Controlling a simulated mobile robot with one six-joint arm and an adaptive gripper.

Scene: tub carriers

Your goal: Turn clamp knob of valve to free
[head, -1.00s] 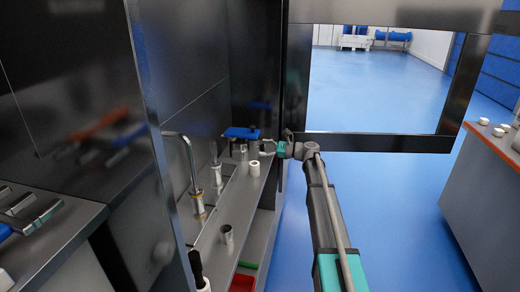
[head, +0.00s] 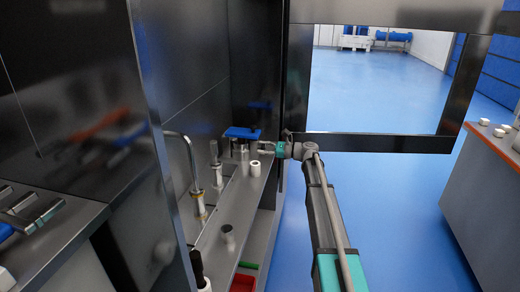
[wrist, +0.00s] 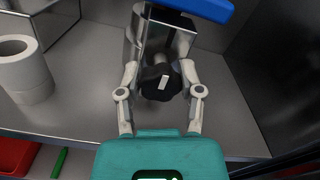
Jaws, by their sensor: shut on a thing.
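The valve has a grey metal body (wrist: 168,38) and a blue handle (wrist: 200,8) on top. The blue handle also shows in the head view (head: 241,133), over the shelf in the cabinet. The clamp knob (wrist: 158,88) is black and lobed, with a white mark tilted slightly right of upright. It faces the wrist camera on the front of the valve. My gripper (wrist: 160,76) has a finger on each side of the knob and is shut on it. In the head view my gripper (head: 260,147) reaches the valve from the right, where the knob is too small to make out.
A white cylinder (head: 255,168) stands on the shelf close in front of the valve; a white roll (wrist: 24,70) shows left in the wrist view. A dark door frame (head: 375,142) is beside my arm.

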